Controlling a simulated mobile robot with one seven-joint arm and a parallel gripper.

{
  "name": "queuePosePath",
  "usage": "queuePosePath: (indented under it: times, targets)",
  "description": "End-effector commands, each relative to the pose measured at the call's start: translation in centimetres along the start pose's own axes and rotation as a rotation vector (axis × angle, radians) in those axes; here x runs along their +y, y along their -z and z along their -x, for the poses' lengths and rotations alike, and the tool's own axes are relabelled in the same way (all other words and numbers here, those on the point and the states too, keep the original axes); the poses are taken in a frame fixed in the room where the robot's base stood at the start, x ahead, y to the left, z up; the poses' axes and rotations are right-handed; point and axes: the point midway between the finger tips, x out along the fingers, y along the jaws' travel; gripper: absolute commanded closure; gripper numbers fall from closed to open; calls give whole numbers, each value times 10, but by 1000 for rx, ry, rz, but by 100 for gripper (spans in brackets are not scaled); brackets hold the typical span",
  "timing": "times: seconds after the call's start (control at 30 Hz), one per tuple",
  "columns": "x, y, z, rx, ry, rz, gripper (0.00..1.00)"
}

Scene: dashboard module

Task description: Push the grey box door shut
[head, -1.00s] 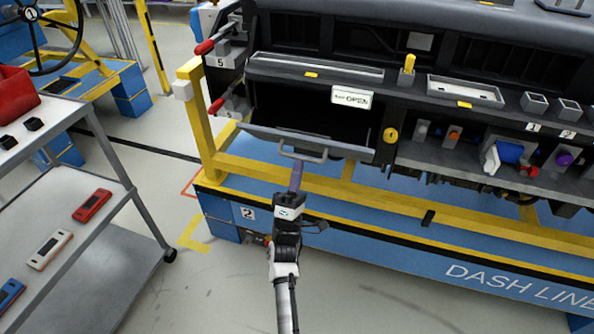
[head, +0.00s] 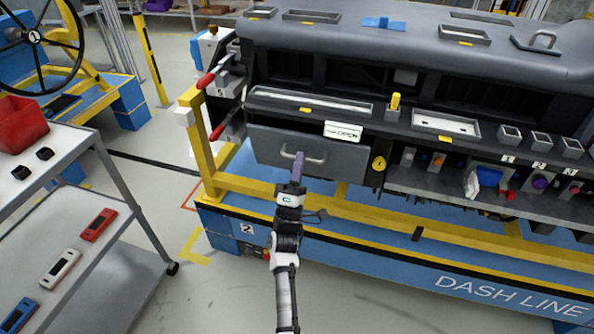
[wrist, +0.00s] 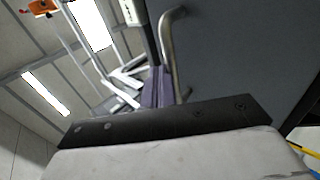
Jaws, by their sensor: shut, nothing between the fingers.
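The grey box door (head: 318,157) stands upright across the front of the box in the dashboard module, with a curved grey handle (head: 302,156) near its upper edge. It looks shut or almost shut; a small gap cannot be ruled out. My gripper (head: 298,166) is shut and empty, its purple fingers against or very near the door just below the handle. In the wrist view the grey door (wrist: 240,60) fills the right side, with the handle (wrist: 170,50) close to my purple fingers (wrist: 157,88).
A white OPEN label (head: 343,132) sits above the door, and a yellow knob (head: 379,163) is to its right. A yellow frame rail (head: 400,217) runs below. A grey cart (head: 75,215) with several devices stands at left. Floor around my arm is clear.

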Motion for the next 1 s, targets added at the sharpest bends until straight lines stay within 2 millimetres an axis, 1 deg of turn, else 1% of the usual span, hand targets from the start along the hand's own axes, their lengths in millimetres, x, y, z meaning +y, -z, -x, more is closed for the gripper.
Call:
queuePosePath:
  times: [0.1, 0.3, 1.0]
  targets:
    - [-1, 0, -8, -1, 1, 0, 100]
    - [-3, -1, -13, 0, 2, 2, 100]
    - [-6, -3, -13, -1, 4, 3, 100]
